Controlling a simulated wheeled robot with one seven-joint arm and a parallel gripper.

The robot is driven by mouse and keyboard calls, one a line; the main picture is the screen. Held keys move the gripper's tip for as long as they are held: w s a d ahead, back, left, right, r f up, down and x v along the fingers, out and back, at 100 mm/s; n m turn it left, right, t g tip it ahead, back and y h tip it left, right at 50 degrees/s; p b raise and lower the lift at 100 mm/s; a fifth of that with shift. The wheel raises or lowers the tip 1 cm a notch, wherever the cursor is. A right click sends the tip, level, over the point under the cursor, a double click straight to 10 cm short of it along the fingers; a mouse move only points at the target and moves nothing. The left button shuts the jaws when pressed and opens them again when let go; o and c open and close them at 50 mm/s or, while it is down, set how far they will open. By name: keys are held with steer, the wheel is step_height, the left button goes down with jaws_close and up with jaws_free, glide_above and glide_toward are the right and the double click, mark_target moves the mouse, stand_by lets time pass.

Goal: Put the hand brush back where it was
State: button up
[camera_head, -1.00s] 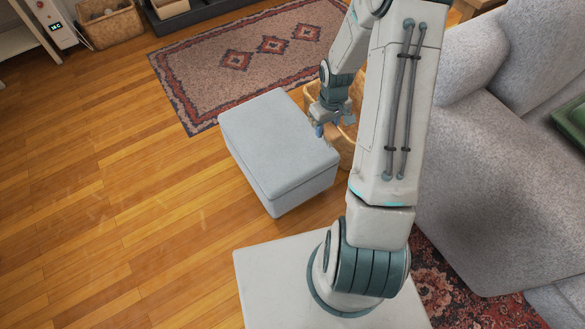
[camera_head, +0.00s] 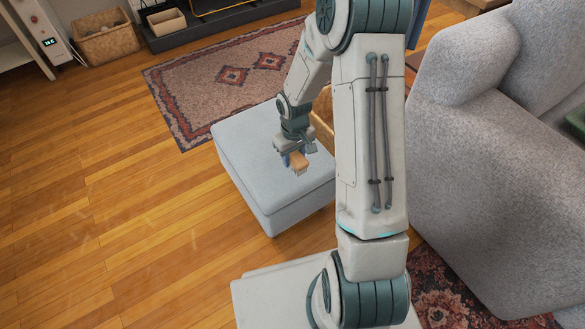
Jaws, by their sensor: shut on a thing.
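My gripper (camera_head: 297,157) is over the right part of the grey ottoman (camera_head: 247,152). It is shut on the hand brush (camera_head: 298,162), of which a small tan wooden part shows below the fingers. The rest of the brush is hidden by the gripper. I cannot tell whether the brush touches the ottoman top or hangs just above it.
A wicker basket (camera_head: 322,126) stands right behind the ottoman, mostly hidden by my arm. A grey sofa (camera_head: 470,180) is on the right. A patterned rug (camera_head: 200,100) lies behind the ottoman. The wooden floor (camera_head: 110,220) on the left is clear.

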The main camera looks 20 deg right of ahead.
steer(key=shift+a+f, duration=0.25)
steer(key=shift+f, duration=0.25)
steer(key=shift+f+b, duration=1.15)
steer(key=shift+f, duration=0.45)
steer(key=shift+f, duration=0.15)
steer(key=o, duration=1.1)
